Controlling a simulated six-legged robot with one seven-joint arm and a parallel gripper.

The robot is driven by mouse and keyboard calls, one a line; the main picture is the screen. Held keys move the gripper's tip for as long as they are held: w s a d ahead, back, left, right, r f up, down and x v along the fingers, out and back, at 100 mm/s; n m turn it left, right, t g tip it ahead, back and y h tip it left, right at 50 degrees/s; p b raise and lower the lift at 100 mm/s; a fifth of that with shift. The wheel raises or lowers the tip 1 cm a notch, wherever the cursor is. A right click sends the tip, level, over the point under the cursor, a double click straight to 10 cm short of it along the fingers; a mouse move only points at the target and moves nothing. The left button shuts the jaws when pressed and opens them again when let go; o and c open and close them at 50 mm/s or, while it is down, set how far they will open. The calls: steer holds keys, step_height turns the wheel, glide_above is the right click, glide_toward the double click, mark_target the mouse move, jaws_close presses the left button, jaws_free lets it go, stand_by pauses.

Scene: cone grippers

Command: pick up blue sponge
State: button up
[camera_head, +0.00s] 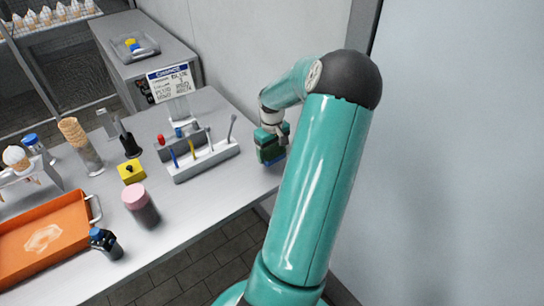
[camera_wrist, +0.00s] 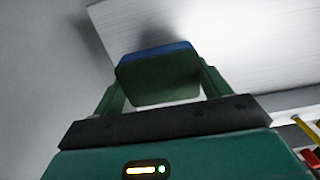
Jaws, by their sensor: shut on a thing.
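The sponge (camera_wrist: 158,76) shows in the wrist view as a rounded block with a dark green face and a blue strip along its far edge. My gripper (camera_wrist: 160,82) is shut on it, with one green finger on each side. In the head view, my gripper (camera_head: 270,143) is at the right end of the grey table, and the sponge between the fingers is small and mostly hidden there. A shadow lies on the table near the sponge in the wrist view. I cannot tell whether the sponge touches the table.
A white tool holder (camera_head: 205,160) with several utensils stands just left of my gripper. A sign (camera_head: 175,82), a pink-lidded jar (camera_head: 140,205), a yellow block (camera_head: 131,171) and an orange tray (camera_head: 45,240) are farther left. A wall is close on the right.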

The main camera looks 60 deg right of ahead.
steer(key=s+a+r, duration=0.6)
steer(key=a+r, duration=0.3)
steer(key=a, duration=0.3)
steer(key=shift+s+a+r, duration=0.2)
steer(key=shift+a+r, duration=0.05)
steer(key=shift+r, duration=0.1)
steer(key=shift+o, duration=0.9)
steer(key=shift+c, duration=0.2)
steer(key=shift+a, duration=0.1)
